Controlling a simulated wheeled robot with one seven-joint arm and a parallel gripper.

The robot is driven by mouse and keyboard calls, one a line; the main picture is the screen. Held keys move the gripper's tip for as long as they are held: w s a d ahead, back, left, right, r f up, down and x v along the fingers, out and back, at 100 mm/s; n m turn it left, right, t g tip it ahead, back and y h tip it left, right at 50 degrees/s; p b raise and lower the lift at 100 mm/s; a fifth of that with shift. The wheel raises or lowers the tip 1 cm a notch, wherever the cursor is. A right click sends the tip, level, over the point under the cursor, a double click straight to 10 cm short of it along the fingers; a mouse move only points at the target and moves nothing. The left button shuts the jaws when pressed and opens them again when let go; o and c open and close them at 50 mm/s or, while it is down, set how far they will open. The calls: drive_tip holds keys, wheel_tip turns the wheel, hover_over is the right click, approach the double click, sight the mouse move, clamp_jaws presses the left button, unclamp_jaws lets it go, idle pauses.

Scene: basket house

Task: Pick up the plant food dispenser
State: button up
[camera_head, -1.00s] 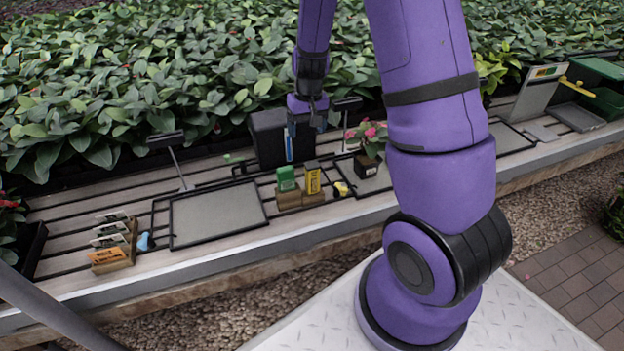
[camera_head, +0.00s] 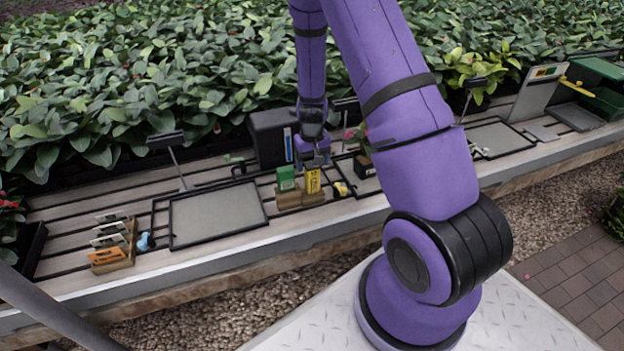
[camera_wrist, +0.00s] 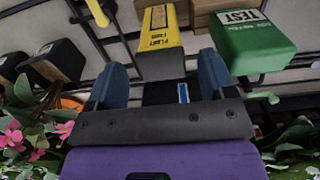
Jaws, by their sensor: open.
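The plant food dispenser is a yellow box-shaped pack (camera_head: 313,181) standing upright in a wooden holder (camera_head: 300,201), right of a green pack (camera_head: 286,179). In the wrist view the yellow dispenser (camera_wrist: 160,25), with partly readable "PLANT" lettering, lies ahead between the fingers' lines. The green pack (camera_wrist: 250,40), labelled "TEST", is to its right. My gripper (camera_wrist: 162,66) is open with its blue fingers on either side and nothing clasped. In the head view my gripper (camera_head: 316,160) is just above and behind the dispenser. I cannot tell whether the fingertips overlap its top.
A black box (camera_head: 271,138) stands behind the holder. A small yellow-and-white item (camera_head: 341,189) is right of it. A potted plant (camera_head: 364,165) is partly hidden by my arm. A framed grey tray (camera_head: 217,214) and a packet holder (camera_head: 114,255) are left.

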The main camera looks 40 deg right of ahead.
drive_tip(key=shift+s+a+f, duration=0.1)
drive_tip(key=shift+f, duration=1.8)
drive_tip(key=shift+c, duration=0.4)
drive_tip(key=c, duration=1)
drive_tip(key=shift+r, duration=0.15)
drive_tip(key=shift+r, duration=0.55)
drive_tip(key=shift+s+r, duration=0.3)
drive_tip(key=shift+r, duration=0.3)
drive_tip(key=shift+s+r, duration=0.25)
drive_tip(key=shift+r, duration=0.3)
drive_tip(key=s+d+r, duration=0.1)
drive_tip(key=s+d, duration=0.2)
drive_tip(key=s, duration=1.1)
drive_tip(key=shift+s+r, duration=0.15)
drive_tip(key=shift+s, duration=0.15)
